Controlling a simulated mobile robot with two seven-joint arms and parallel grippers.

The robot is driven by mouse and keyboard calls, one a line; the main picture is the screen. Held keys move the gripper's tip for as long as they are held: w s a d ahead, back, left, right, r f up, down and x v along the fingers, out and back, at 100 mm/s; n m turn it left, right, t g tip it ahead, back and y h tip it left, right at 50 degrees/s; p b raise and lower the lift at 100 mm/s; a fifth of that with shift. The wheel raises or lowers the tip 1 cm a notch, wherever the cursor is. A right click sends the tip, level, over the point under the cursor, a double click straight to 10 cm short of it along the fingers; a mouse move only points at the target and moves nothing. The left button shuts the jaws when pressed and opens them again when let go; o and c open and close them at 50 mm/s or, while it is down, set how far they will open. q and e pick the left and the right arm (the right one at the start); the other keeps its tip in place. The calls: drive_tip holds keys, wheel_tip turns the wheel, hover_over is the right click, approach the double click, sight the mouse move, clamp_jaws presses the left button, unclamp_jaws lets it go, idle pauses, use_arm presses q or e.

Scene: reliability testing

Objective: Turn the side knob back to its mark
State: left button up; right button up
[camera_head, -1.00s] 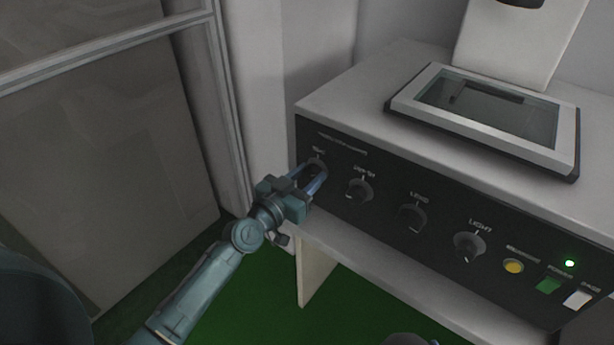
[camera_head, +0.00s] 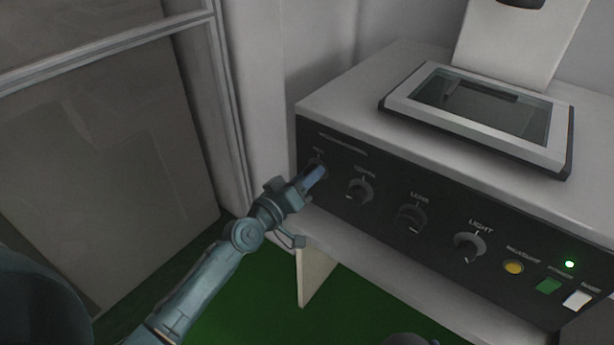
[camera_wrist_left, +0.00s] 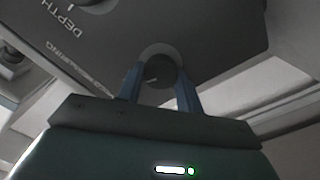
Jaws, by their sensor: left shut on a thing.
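The side knob (camera_head: 319,164) is the leftmost dark knob on the black front panel (camera_head: 345,147). It is mostly hidden by my left gripper (camera_head: 315,174) in the head view. The label above this knob is too small to read, and I cannot tell if the knob's line meets a mark. My right gripper is not in view.
More knobs sit to the right: the DEPTH knob (camera_head: 359,191), the LENS knob (camera_head: 411,218) and the LIGHT knob (camera_head: 469,246). A yellow button (camera_head: 513,267), green switch (camera_head: 548,286) and white switch (camera_head: 577,299) follow. A framed glass plate (camera_head: 392,103) lies on top.

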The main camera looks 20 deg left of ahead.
use_arm(q)
drive_tip(key=shift+n, duration=1.3)
drive_tip(key=o, duration=1)
drive_tip(key=shift+s, duration=0.1)
drive_tip(key=shift+b+v, duration=0.7)
drive_tip(key=shift+v, duration=5.8)
